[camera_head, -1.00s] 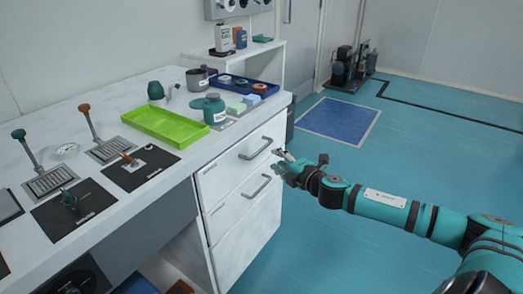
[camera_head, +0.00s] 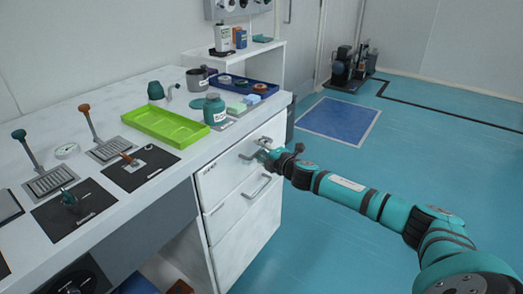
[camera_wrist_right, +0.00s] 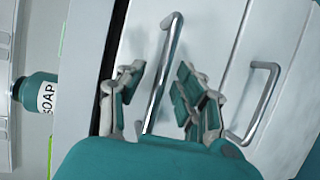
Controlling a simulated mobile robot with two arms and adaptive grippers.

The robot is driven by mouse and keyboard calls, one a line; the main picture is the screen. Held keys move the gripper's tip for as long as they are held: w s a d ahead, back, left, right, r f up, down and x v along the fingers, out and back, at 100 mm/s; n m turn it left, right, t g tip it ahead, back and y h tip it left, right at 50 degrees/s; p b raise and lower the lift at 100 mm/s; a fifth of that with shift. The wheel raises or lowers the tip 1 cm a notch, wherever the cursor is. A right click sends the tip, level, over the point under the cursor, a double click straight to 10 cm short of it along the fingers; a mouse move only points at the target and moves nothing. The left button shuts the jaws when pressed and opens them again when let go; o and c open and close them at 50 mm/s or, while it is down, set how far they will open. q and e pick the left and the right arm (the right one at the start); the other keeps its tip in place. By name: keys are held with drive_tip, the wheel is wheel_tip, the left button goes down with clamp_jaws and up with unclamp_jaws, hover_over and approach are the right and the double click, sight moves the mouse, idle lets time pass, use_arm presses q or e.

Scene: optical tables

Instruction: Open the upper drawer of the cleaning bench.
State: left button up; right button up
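The upper drawer (camera_head: 222,175) of the white cleaning bench is closed or nearly so; its front looks flush with the drawer below. Its grey bar handle (camera_wrist_right: 163,75) lies between the two fingers of my right gripper (camera_wrist_right: 160,92) in the right wrist view. The fingers are open, with a gap on each side of the bar. In the head view my right gripper (camera_head: 264,149) is at the upper handle, hiding part of it. The lower drawer's handle (camera_head: 257,187) is below and also shows in the right wrist view (camera_wrist_right: 262,95). My left gripper is not in view.
On the bench top stand a green tray (camera_head: 165,126), a teal soap bottle (camera_head: 215,109), sponges (camera_head: 244,103) and a blue tray (camera_head: 262,88). Levers and dark mats are at the left. The floor right of the bench is open, with a blue mat (camera_head: 338,119).

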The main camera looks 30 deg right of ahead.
clamp_jaws()
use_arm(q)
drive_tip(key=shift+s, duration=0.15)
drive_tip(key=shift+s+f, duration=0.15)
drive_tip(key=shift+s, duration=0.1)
